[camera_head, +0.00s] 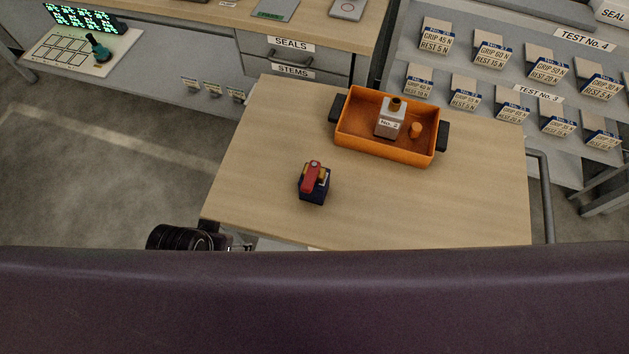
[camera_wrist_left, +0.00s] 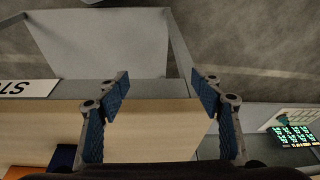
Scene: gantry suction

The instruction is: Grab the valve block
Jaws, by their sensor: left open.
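The valve block (camera_head: 312,192), a small dark blue block with a red lever and a brass-coloured part on top, stands on the wooden tabletop (camera_head: 265,170) toward its front. My left gripper (camera_head: 240,247) is partly in the head view at the table's front left edge, left of and nearer than the block, and apart from it. In the left wrist view my left gripper (camera_wrist_left: 162,95) is open and empty, its blue-padded fingers wide apart. A dark blue shape (camera_wrist_left: 62,158) is cut off at the lower left there; I cannot tell if it is the block. My right gripper is not seen.
An orange tray (camera_head: 375,150) with dark handles holds a grey No. 2 part (camera_head: 390,124) and a small orange piece (camera_head: 415,130). A drawer bench (camera_head: 330,40) stands behind. A rack (camera_head: 490,80) of labelled blocks is at right. The tabletop left of the valve block is clear.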

